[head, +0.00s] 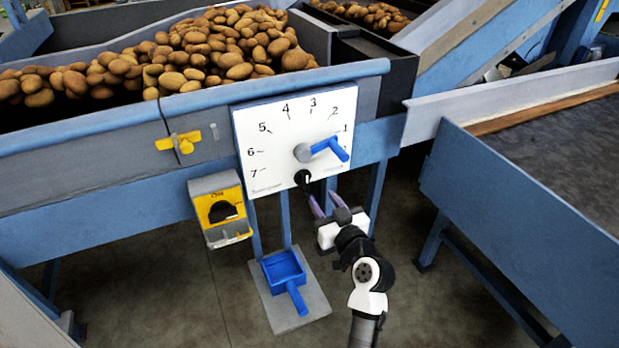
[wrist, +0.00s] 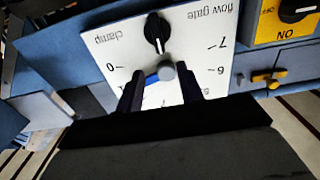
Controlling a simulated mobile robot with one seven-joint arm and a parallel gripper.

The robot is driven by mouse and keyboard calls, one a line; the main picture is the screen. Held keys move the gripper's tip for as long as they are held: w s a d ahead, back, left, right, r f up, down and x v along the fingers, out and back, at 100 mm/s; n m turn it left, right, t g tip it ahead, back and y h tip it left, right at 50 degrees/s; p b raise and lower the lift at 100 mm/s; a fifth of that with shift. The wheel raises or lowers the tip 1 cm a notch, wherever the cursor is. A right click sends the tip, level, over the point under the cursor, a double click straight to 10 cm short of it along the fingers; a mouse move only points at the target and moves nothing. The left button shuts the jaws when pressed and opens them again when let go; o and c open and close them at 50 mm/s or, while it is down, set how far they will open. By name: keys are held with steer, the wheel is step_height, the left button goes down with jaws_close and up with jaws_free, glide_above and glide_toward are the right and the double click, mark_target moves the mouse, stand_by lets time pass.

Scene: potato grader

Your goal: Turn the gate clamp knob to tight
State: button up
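The clamp knob (head: 303,177) is a black knob with a white pointer line, low on the white dial panel (head: 255,135). It also shows in the wrist view (wrist: 157,33), where the panel appears upside down. Its pointer line looks roughly upright on the panel, towards the lever hub. My gripper (head: 323,203) is just below and right of the knob in the head view, with its two fingers apart. In the wrist view the dark fingertips (wrist: 162,90) stand apart with nothing gripped. The knob is beyond them, not between them.
A blue lever (head: 328,148) on a grey hub sits above the knob and points near 1. A yellow switch box (head: 219,210) hangs left of the panel. A yellow latch (head: 180,142) is further left. A blue pedal (head: 285,272) stands below on the floor plate.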

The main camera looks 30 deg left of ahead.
mark_target(307, 177)
steer(key=p+x, duration=0.1)
steer(key=x, duration=0.7)
steer(key=shift+w+a+p, duration=0.2)
steer(key=shift+a+p, duration=0.15)
steer(key=shift+p, duration=0.05)
jaws_close()
